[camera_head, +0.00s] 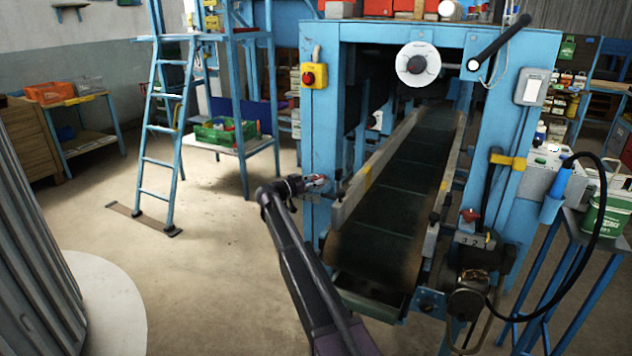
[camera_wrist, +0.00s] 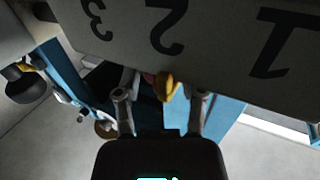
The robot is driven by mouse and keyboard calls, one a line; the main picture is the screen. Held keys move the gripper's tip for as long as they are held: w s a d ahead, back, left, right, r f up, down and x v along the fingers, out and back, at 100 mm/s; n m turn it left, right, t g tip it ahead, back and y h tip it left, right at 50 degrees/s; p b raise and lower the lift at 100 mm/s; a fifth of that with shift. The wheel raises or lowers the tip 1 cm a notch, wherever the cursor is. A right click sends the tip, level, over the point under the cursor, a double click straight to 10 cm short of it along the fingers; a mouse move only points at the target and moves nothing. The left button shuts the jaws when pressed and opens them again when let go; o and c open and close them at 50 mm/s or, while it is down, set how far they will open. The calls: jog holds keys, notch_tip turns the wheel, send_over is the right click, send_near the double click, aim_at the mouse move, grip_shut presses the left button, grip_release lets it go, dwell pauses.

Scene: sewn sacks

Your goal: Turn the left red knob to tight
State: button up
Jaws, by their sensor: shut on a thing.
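The left red knob (camera_head: 315,180) shows as a small patch of red at the left side of the conveyor, mostly hidden by my gripper (camera_head: 322,185). In the wrist view my gripper's two fingers (camera_wrist: 160,102) stand on either side of a small yellow part (camera_wrist: 166,87) with a trace of red beside it. The fingers are shut on the knob. A grey scale plate (camera_wrist: 200,40) with upside-down black figures 3, 2 and 1 lies just beyond the fingers. The yellow part sits below the 2. Which mark means tight cannot be read.
A second red knob (camera_head: 469,215) stands on the conveyor's right side above a numbered plate (camera_head: 470,239). The belt (camera_head: 393,190) runs between the two sides inside a blue frame (camera_head: 320,120). A ladder (camera_head: 160,140) stands at the left. The floor (camera_head: 215,260) left of my arm is clear.

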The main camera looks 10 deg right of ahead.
jog(key=m+g, duration=0.1)
jog(key=g, duration=0.1)
jog(key=m+g+h, duration=0.1)
jog(key=m+g, duration=0.1)
jog(key=g, duration=0.1)
jog(key=w+m+g+h, duration=0.1)
jog(key=m+g, duration=0.1)
jog(key=shift+g, duration=0.4)
jog(key=m+g, duration=0.2)
jog(key=g, duration=0.1)
jog(key=shift+w+m+g, duration=0.1)
jog(key=shift+m+g, duration=0.2)
jog(key=shift+g, duration=0.1)
jog(key=shift+d+m+g+y, duration=0.1)
jog(key=shift+m+g+y, duration=0.2)
jog(key=shift+g, duration=0.2)
jog(key=shift+s, duration=0.2)
jog(key=o, duration=1.1)
jog(key=shift+d, duration=0.1)
jog(key=shift+o, duration=0.2)
jog(key=shift+w, duration=0.1)
